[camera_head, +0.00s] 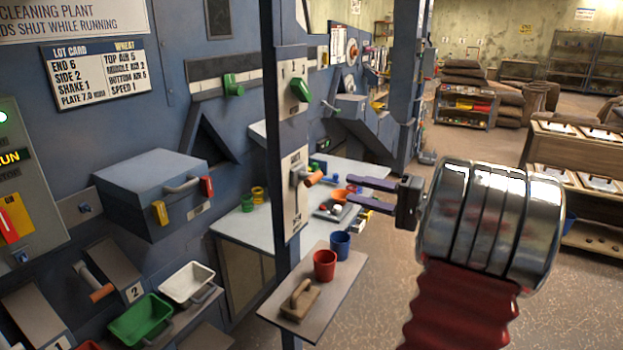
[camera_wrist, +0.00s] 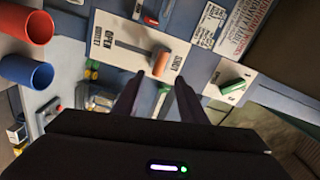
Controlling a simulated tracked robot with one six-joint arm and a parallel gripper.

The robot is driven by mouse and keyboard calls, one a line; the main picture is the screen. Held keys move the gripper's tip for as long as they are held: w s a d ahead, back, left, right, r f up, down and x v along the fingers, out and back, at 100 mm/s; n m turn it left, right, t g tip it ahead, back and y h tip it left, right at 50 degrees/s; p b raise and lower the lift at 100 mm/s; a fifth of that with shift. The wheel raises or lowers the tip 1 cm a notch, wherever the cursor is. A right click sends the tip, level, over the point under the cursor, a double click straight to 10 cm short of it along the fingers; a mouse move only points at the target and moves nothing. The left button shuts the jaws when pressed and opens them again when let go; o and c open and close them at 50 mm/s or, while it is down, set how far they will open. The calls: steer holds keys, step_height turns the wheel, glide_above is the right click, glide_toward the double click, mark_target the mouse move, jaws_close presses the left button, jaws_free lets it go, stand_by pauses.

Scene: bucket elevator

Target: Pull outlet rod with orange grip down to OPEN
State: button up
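The outlet rod's orange grip (camera_head: 314,179) sticks out from a white plate (camera_head: 295,210) on a dark blue post in the head view. The rod sits at the upper end of the plate's slot. In the wrist view, the orange grip (camera_wrist: 161,63) is at the slot end beside the word SHUT; OPEN is lettered toward the other end. My gripper (camera_head: 348,191) is open, its two dark fingers pointing at the grip from the right, slightly apart from it. In the wrist view, my fingertips (camera_wrist: 158,76) are spread just below the grip, with nothing between them.
A small shelf below the plate holds a red cup (camera_head: 325,265), a blue cup (camera_head: 340,245) and a wooden-handled block (camera_head: 299,300). A green-handled lever (camera_head: 300,89) is higher on the post. A pale table (camera_head: 262,232) with small items stands behind. Open floor is to the right.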

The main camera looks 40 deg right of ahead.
mark_target(310, 176)
steer(key=x, duration=1.3)
steer(key=shift+w+a, duration=0.1)
steer(key=shift+w, duration=0.3)
steer(key=shift+c, duration=0.2)
jaws_close()
steer(key=shift+f, duration=0.1)
